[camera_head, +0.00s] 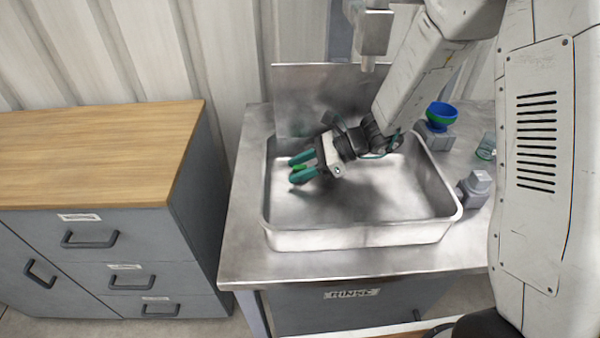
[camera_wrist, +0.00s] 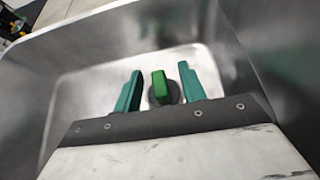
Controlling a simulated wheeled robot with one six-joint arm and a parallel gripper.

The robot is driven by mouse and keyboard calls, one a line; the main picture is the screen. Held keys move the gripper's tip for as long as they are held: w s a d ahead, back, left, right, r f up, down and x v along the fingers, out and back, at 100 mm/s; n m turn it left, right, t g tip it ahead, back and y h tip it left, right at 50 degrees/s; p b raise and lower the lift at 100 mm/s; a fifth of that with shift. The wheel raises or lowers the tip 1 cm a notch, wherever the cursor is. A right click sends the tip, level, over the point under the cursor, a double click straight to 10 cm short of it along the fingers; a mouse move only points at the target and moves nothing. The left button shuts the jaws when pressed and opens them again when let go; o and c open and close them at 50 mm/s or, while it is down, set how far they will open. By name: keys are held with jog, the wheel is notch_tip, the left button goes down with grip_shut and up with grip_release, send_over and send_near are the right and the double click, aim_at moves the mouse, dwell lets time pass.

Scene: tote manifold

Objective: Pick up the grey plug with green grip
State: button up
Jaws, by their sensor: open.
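The grey plug with green grip lies on the floor of the metal tote. In the wrist view its green grip (camera_wrist: 160,86) stands up between my two teal fingers, and part of its round grey base (camera_wrist: 172,92) shows around it. My gripper (camera_head: 297,169) reaches down into the left part of the tote (camera_head: 360,238) in the head view. The fingers are open, one on each side of the green grip, with a gap on both sides. In the head view a bit of the green grip (camera_head: 299,167) shows between the fingers; the grey base is mostly hidden there.
The tote walls stand close around my gripper. A wooden-topped cabinet (camera_head: 95,150) stands at left.

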grip_shut()
